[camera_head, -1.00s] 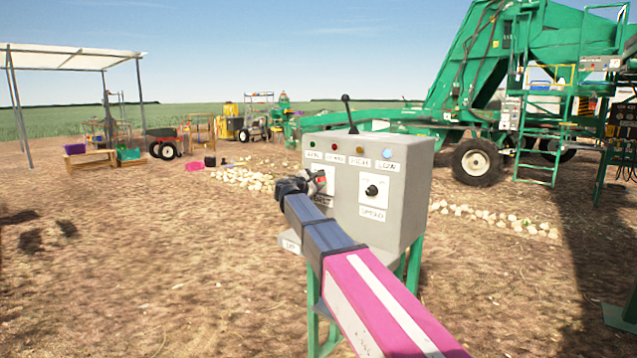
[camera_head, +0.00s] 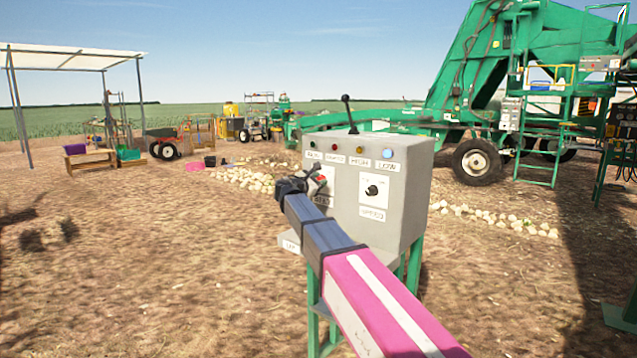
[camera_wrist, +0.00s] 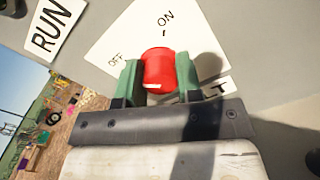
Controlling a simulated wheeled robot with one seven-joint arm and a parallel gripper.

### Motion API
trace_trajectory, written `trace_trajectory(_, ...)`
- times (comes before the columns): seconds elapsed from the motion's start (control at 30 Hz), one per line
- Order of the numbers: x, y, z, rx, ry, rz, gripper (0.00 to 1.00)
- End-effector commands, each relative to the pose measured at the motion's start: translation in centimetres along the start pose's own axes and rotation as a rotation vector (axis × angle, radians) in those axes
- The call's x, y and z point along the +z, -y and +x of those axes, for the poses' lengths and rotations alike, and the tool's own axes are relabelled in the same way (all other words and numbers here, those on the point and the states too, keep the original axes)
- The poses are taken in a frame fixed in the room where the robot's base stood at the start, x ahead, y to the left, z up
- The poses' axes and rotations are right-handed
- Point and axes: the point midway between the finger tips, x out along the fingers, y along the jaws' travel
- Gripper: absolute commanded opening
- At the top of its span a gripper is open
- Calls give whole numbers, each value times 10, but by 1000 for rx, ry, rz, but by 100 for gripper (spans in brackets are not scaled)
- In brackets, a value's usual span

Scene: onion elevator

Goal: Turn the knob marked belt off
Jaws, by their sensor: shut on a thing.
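A grey control box (camera_head: 408,190) stands on green legs in the middle of the head view. A red knob (camera_wrist: 159,66) sits on a white plate (camera_wrist: 118,38) marked OFF and ON in the wrist view. A short white mark shows on the knob's near lower side, but I cannot tell for certain which label the knob points to. My gripper (camera_wrist: 158,76) is shut on the red knob, with a green fingertip on each side. In the head view my gripper (camera_head: 314,182) reaches the left part of the box front and hides much of this plate.
A black knob (camera_head: 373,190) on a plate labelled SPEED sits to the right. Several coloured lamps line the box top, and a black lever (camera_head: 349,115) rises above it. A RUN label (camera_wrist: 54,27) shows in the wrist view. Green machinery (camera_head: 480,80) stands behind at right.

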Motion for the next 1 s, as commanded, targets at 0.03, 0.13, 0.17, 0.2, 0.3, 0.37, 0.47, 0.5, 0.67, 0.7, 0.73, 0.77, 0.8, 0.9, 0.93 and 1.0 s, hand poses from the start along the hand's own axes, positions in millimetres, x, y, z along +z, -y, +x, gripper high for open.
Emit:
trace_trajectory(0.03, 0, 1, 0, -1, -1, -2, 9)
trace_trajectory(0.13, 0, 1, 0, -1, -1, -1, 58)
trace_trajectory(0.17, 0, 1, 0, -1, -1, -1, 58)
trace_trajectory(0.2, 0, 0, 0, -1, -1, -1, 58)
trace_trajectory(0.3, 0, 0, 0, 0, -1, 0, 58)
trace_trajectory(0.37, 0, 0, 0, 0, 0, 0, 58)
trace_trajectory(0.47, 0, 0, -3, 0, 0, 0, 58)
trace_trajectory(0.5, 0, 0, -6, 0, -1, 0, 58)
trace_trajectory(0.67, 0, 1, -28, 2, -1, 0, 58)
trace_trajectory(0.7, 0, 1, -36, 2, -2, 0, 58)
trace_trajectory(0.73, 0, 1, -41, 2, -1, 0, 58)
trace_trajectory(0.77, 0, 2, -47, 1, -1, 0, 58)
trace_trajectory(0.8, 0, 2, -55, 2, -2, 0, 58)
trace_trajectory(0.9, 0, 2, -73, 1, -1, 0, 58)
trace_trajectory(0.93, 0, 2, -78, 1, -1, 0, 58)
trace_trajectory(1.0, 0, 1, -89, 2, -2, 0, 58)
